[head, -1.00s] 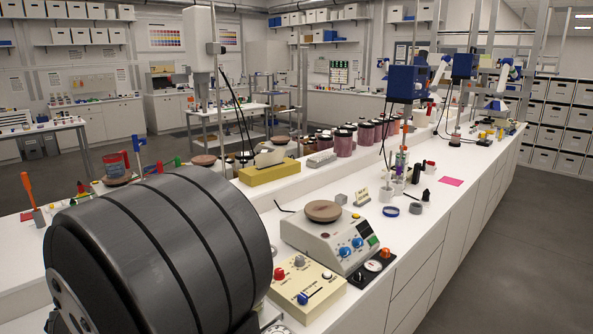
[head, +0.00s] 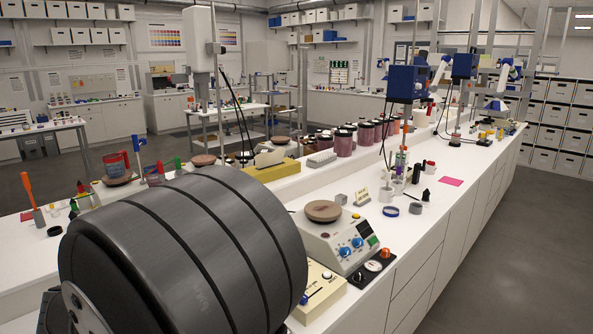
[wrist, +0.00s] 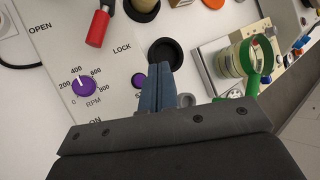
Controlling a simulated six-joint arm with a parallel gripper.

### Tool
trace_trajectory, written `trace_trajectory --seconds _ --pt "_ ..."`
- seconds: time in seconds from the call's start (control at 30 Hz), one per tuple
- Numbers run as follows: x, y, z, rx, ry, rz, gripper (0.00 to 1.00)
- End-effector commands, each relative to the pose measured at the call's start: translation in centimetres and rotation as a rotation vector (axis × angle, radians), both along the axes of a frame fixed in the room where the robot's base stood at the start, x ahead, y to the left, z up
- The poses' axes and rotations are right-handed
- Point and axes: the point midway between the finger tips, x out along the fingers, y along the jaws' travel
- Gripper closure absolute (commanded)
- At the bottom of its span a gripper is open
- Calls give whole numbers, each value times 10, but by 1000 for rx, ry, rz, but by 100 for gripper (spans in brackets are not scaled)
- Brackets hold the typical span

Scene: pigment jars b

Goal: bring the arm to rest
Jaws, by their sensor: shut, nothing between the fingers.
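My gripper (wrist: 162,92) shows in the wrist view with its two blue fingers pressed together and nothing between them. It is over a white panel (wrist: 110,55) with a purple RPM dial (wrist: 84,87), a smaller purple knob and the words OPEN and LOCK. A black round piece (wrist: 165,53) lies just beyond the fingertips; I cannot tell the gap between them. In the head view a large dark rounded link of my arm fills the lower left, and my gripper is not in view there.
In the wrist view a red-handled item (wrist: 98,29) lies upper left and a green ring (wrist: 257,65) is at right. In the head view a hotplate-like device (head: 325,240) and a beige box (head: 322,286) stand right of my arm. Open bench lies farther right.

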Motion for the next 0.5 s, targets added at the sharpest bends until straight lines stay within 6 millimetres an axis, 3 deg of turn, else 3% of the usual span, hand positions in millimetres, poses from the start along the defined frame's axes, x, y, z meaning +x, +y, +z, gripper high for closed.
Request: trace_trajectory --seconds 0.5 --pt "0 0 -66 -3 2 1 100"
